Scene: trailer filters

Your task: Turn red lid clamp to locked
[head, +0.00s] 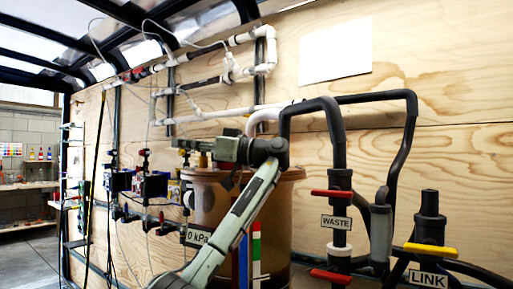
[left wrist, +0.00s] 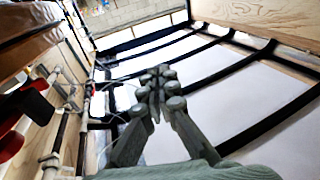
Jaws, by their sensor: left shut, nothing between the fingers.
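My left gripper (head: 184,143) reaches across the front of the brown tank's top in the head view, pointing left. Its fingers are closed together and empty, as the left wrist view also shows (left wrist: 158,88). The brown tank (head: 292,195) stands against the plywood wall, partly covered by my left arm. I cannot clearly make out the red lid clamp in the head view; my gripper and wrist cover part of the lid area. A red part (left wrist: 10,142) shows at the left edge of the left wrist view, apart from the fingers; I cannot tell what it is.
Right of the tank are black pipes, a red-handled valve (head: 332,193) by the WASTE label (head: 336,222), and a yellow handle (head: 430,249) above the LINK label (head: 428,279). White pipes (head: 225,72) run along the wall above. Blue-bodied fittings (head: 153,186) stand left of the tank.

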